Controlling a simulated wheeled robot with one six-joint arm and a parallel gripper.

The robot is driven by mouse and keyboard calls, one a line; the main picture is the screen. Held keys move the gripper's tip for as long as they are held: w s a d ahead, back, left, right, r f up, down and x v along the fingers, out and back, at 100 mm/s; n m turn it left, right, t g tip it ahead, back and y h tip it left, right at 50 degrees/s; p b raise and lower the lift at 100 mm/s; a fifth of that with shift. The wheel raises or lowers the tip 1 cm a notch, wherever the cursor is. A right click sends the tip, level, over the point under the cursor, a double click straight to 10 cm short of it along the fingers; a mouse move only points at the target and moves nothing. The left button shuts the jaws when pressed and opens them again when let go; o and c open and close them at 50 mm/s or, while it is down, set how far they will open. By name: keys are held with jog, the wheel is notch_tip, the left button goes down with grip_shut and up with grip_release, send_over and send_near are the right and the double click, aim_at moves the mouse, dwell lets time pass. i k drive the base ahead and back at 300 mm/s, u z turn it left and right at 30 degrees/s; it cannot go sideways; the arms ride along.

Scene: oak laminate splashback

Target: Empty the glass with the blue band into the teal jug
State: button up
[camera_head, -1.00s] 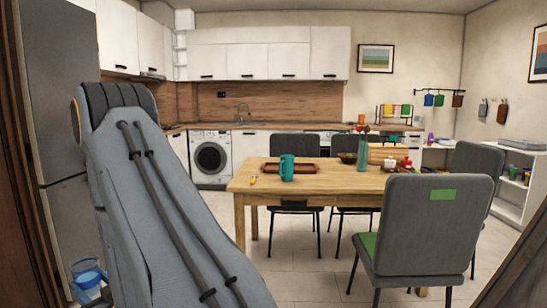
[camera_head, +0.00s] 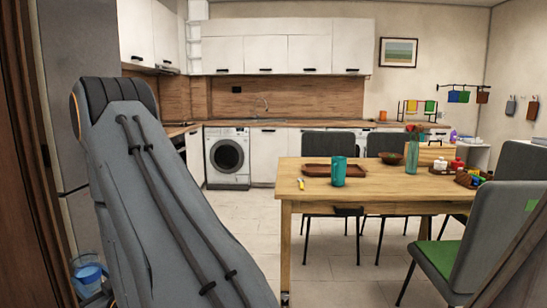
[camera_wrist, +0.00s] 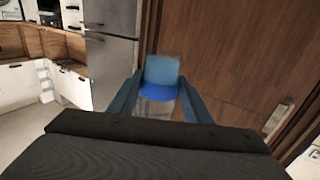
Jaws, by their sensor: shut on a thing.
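The teal jug (camera_head: 338,171) stands upright on the near left part of the wooden table, well ahead of me. My gripper (camera_wrist: 160,85) is shut on the glass with the blue band (camera_wrist: 160,70), one finger on each side of it. The glass also shows at the lower left of the head view (camera_head: 88,272), low beside my arm and far from the jug. It looks roughly upright, with blue at the band and a clear part. How full it is I cannot tell.
The wooden table (camera_head: 440,187) also bears a brown tray (camera_head: 318,170), a green vase (camera_head: 412,155), a bowl and small items. Grey chairs (camera_head: 470,235) stand around it. A fridge (camera_wrist: 112,55) and brown door panel (camera_wrist: 225,60) are close to my gripper. Floor ahead is clear.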

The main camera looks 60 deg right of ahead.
aim_at(338, 163)
jog(key=i, duration=1.85)
jog(key=z, duration=3.2)
jog(key=i, duration=0.3)
jog(key=z, duration=0.05)
